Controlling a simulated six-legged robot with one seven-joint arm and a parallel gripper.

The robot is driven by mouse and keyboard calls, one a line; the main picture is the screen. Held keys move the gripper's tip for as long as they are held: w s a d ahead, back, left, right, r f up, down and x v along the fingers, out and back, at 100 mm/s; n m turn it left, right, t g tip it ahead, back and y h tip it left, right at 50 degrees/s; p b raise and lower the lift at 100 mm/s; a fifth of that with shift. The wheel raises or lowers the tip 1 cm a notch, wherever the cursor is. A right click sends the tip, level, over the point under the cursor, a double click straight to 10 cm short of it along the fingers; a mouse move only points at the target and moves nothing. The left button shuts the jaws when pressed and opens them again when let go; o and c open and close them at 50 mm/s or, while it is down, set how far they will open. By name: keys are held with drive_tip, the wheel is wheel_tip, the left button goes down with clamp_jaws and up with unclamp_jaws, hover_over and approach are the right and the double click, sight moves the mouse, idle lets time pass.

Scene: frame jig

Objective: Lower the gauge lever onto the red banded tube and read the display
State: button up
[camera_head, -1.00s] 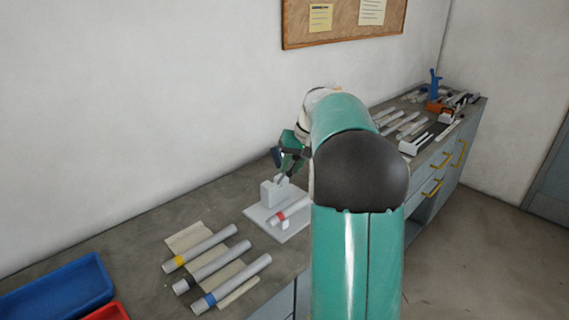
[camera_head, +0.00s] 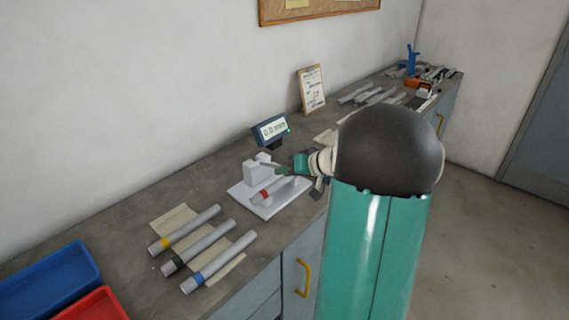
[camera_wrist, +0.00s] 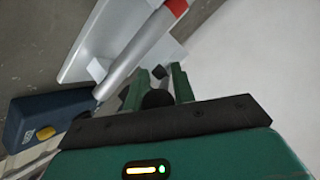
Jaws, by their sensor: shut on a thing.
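The red banded tube (camera_head: 264,195) lies on the pale gauge base (camera_head: 254,207), beside the white gauge block (camera_head: 257,170). It also shows in the wrist view as a grey tube (camera_wrist: 135,55) with a red end. The gauge display (camera_head: 271,133) stands behind the block, lit; its small text looks like 0.0-something mm, the last digit unclear. My gripper (camera_head: 294,167) is low at the right of the block, over the tube. In the wrist view, its green fingers (camera_wrist: 160,80) are shut on a dark knob, apparently the gauge lever's (camera_wrist: 157,98). Whether the lever touches the tube is unclear.
Several tubes (camera_head: 203,238) with yellow, dark and blue bands lie on a tan sheet at the left. A blue tray (camera_head: 45,283) and a red tray (camera_head: 95,305) are at the front left. A clipboard (camera_head: 311,88) leans on the wall. More parts lie at the far end.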

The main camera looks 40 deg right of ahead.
sight(279, 182)
drive_tip(key=shift+s+f, duration=0.15)
drive_tip(key=shift+f, duration=1.35)
drive_tip(key=o, duration=0.7)
drive_tip(key=shift+a, duration=0.1)
drive_tip(key=v, duration=1.4)
